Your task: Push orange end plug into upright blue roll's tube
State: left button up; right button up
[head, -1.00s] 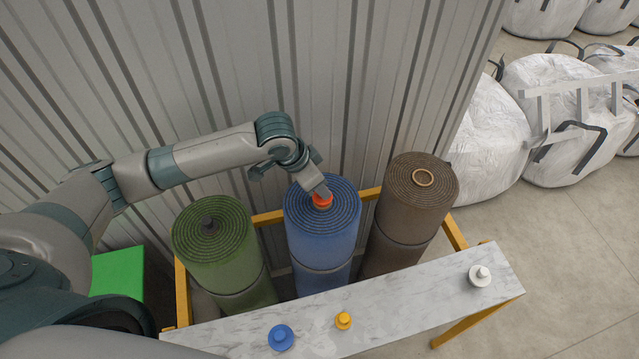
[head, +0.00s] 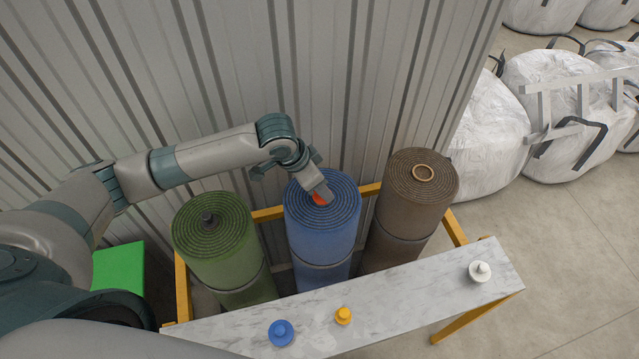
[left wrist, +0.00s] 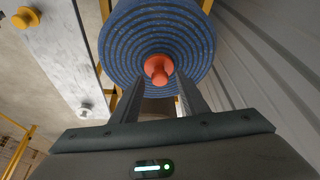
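The orange end plug (head: 319,199) is at the centre of the upright blue roll's (head: 321,235) top, partly hidden by my left gripper (head: 327,193) in the head view. In the left wrist view, the plug (left wrist: 158,67) shows its round flange and knob over the middle of the blue roll (left wrist: 120,48). The flange looks close to flat on the roll end; how deep it sits in the tube is hidden. My left gripper's fingers (left wrist: 160,86) are apart, one on each side of the knob, with gaps showing. My right gripper is not in view.
A green roll (head: 222,250) with a dark plug stands left, and a brown roll (head: 402,220) with an open tube ring stands right. A marble shelf (head: 400,303) in front holds blue (head: 281,332), yellow (head: 344,316) and white (head: 480,271) plugs. A corrugated wall (head: 350,100) rises behind.

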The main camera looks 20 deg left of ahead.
pick_arm(q)
jog(key=shift+s+a+r, duration=0.15)
jog(key=shift+r, duration=0.25)
jog(key=b+v, duration=0.4)
jog(key=v, duration=1.2)
jog(key=shift+r+b, duration=0.2)
jog(key=shift+b, duration=0.1)
jog(key=shift+s, duration=0.15)
